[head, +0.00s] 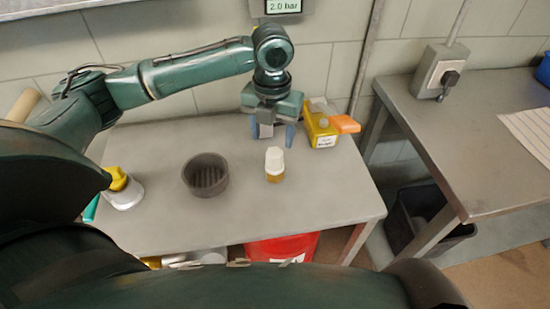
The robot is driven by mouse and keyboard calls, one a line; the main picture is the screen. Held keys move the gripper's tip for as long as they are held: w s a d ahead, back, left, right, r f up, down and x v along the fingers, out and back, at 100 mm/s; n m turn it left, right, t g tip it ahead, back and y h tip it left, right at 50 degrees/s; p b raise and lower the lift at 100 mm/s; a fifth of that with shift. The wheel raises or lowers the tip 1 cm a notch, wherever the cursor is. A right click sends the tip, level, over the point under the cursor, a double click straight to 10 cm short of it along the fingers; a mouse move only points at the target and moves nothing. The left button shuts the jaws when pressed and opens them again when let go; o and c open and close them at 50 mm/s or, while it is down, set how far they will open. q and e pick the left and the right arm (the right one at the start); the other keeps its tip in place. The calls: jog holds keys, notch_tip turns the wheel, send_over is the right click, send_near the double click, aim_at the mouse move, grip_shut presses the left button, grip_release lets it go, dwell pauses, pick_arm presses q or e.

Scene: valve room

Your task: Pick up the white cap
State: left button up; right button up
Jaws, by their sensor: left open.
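The white cap (274,158) sits on top of a small amber bottle (275,177), which stands upright on the grey metal table (230,225). My left gripper (272,132) points down with its two blue-tipped fingers apart and nothing visible between them. In the head view it appears just above and behind the capped bottle, apart from the cap. My right gripper is not in view.
A dark ribbed bowl (206,175) stands left of the bottle. A yellow container with an orange part (322,130) stands close right of my left gripper. A white jar with a yellow top (123,190) is at the left. The table's front right is clear.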

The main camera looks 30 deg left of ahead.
aim_at(275, 151)
pick_arm(q)
jog(key=f, duration=0.7)
jog(key=shift+d+f, duration=0.3)
jog(key=shift+f, duration=0.1)
